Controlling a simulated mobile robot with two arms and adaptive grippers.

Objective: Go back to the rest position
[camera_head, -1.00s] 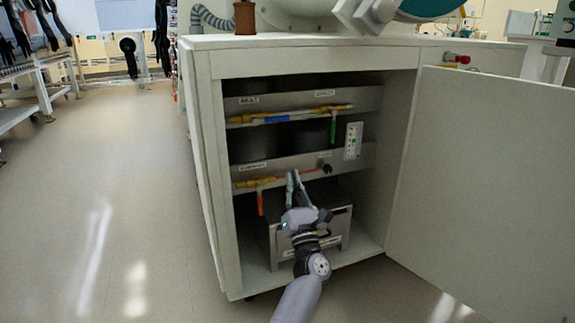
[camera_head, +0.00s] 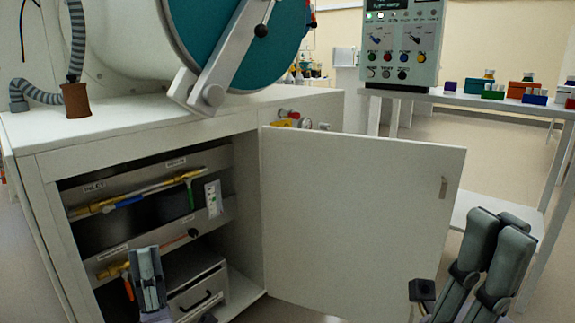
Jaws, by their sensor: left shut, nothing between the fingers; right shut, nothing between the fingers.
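My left gripper (camera_head: 146,256) is shut and empty. It shows in front of the lower part of the open cabinet (camera_head: 250,185), over the lower yellow-ended pipe (camera_head: 112,271) and beside the orange valve handle (camera_head: 128,288). I cannot tell how deep it reaches.
The door stands open to the right, between my two grippers. A metal box with a handle (camera_head: 196,284) sits low in the cabinet. A control panel (camera_head: 402,45) and a table with small coloured boxes (camera_head: 535,100) stand at the right. Floor is free at the far right.

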